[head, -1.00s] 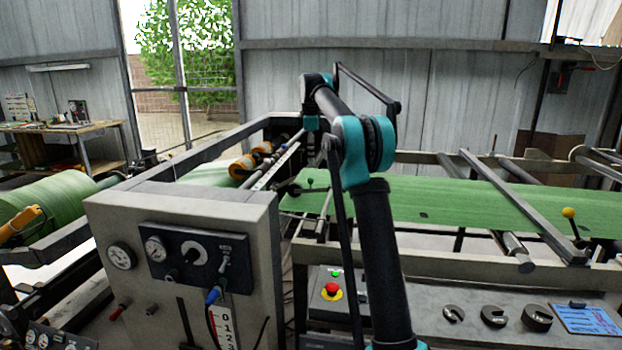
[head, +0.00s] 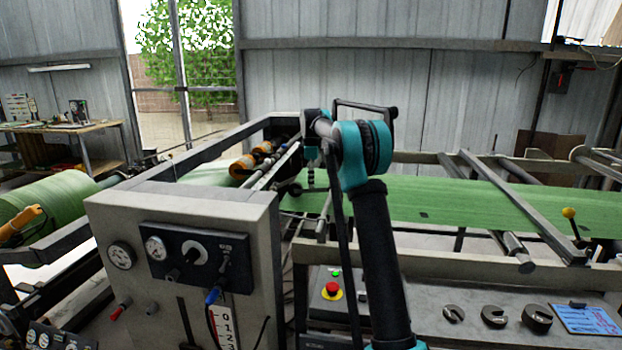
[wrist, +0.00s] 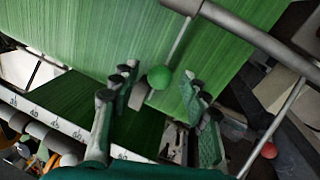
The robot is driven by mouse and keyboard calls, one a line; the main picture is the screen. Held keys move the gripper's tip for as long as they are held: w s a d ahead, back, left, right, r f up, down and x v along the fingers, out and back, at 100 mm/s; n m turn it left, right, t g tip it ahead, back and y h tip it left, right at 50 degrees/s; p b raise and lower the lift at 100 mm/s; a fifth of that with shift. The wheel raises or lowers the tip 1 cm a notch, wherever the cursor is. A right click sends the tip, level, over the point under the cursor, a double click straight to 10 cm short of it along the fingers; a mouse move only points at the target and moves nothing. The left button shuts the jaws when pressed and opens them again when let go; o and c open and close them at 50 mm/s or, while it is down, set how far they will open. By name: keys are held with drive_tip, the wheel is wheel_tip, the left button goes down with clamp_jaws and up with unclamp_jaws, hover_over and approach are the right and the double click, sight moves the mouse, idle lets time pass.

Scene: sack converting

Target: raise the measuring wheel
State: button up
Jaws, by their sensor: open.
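A small dark wheel (head: 294,189), which looks like the measuring wheel, sits at the left end of the green sheet (head: 450,202) in the head view. In the wrist view a green ball knob (wrist: 160,77) lies between the two fingers of my gripper (wrist: 157,92). The fingers are spread apart, with a gap on both sides of the knob. I cannot tell how far below the fingertips the knob is. The wheel itself is not clear in the wrist view. In the head view my arm hides part of the area around the wheel.
A grey control cabinet (head: 105,215) stands at the front left. A metal bar (wrist: 245,32) crosses the wrist view's upper right. A red ball knob (wrist: 269,151) shows at its lower right. A yellow-knobbed lever (head: 569,213) stands far right. A red stop button (head: 332,289) is in front.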

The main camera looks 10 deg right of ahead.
drive_tip(key=shift+c, duration=0.5)
clamp_jaws()
drive_tip(key=shift+d, duration=0.1)
drive_tip(key=shift+s+d+r+t+y, duration=0.25)
drive_tip(key=shift+d+r+t+y, duration=0.15)
drive_tip(key=shift+d+r+y, duration=0.65)
drive_tip(key=y, duration=0.1)
drive_tip(key=d+r+t+y, duration=0.1)
drive_tip(key=y, duration=0.1)
drive_tip(key=shift+s+d+r+m, duration=0.1)
drive_tip(key=shift+s+m, duration=0.15)
drive_tip(key=shift+m, duration=0.05)
drive_tip(key=d+y, duration=0.1)
drive_tip(key=d+r+t+y, duration=0.1)
drive_tip(key=y, duration=0.1)
drive_tip(key=s+d+y, duration=0.1)
drive_tip(key=shift+s+d+r+t, duration=0.1)
drive_tip(key=shift+d+r+t, duration=0.15)
drive_tip(key=shift+t, duration=0.15)
drive_tip(key=shift+s+d, duration=0.15)
drive_tip(key=shift+d, duration=0.35)
drive_tip(key=shift+s+d+f, duration=0.1)
drive_tip(key=shift+f, duration=0.05)
